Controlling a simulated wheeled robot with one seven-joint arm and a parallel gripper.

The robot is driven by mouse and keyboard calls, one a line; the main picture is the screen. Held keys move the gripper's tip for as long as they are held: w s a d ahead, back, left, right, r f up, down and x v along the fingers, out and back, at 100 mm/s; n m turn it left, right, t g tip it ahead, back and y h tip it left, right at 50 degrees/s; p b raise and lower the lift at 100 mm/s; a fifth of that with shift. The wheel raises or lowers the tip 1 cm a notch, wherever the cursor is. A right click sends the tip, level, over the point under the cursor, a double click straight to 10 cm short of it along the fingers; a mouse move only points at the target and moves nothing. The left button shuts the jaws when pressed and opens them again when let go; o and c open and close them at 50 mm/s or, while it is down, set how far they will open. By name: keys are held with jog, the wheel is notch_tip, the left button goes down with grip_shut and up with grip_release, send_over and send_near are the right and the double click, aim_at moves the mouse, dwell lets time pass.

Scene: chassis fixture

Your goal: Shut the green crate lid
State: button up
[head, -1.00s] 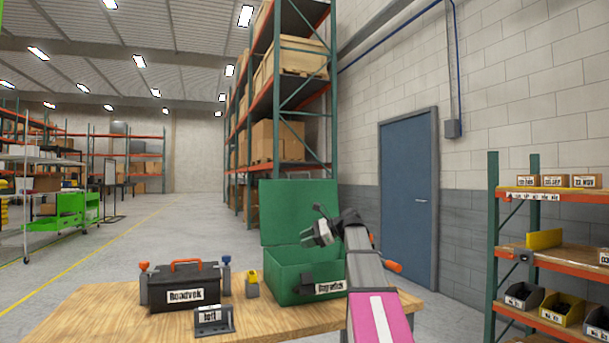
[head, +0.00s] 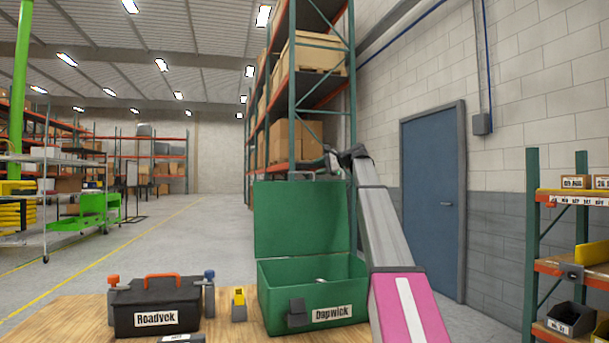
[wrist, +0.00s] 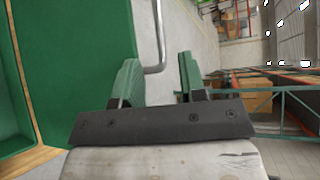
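The green crate (head: 284,312), labelled "Dapwick", stands on the table with its lid (head: 300,220) raised upright at the back. My gripper (head: 330,165) is at the lid's top right corner in the head view, small and partly unclear. In the wrist view my gripper (wrist: 158,72) is open, its two fingers apart. The green lid (wrist: 85,60) fills the area left of the fingers there, with the crate (wrist: 15,85) at the far left. A grey bent bar (wrist: 158,40) shows by the lid edge, beyond the gap between the fingers; I cannot tell whether it is attached.
Tall racking (head: 300,110) rises behind, and a blue door (head: 432,200) is at the right.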

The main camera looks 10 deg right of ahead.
aim_at(303, 172)
jog(key=x, duration=0.9)
jog(key=shift+s, duration=0.1)
grip_shut()
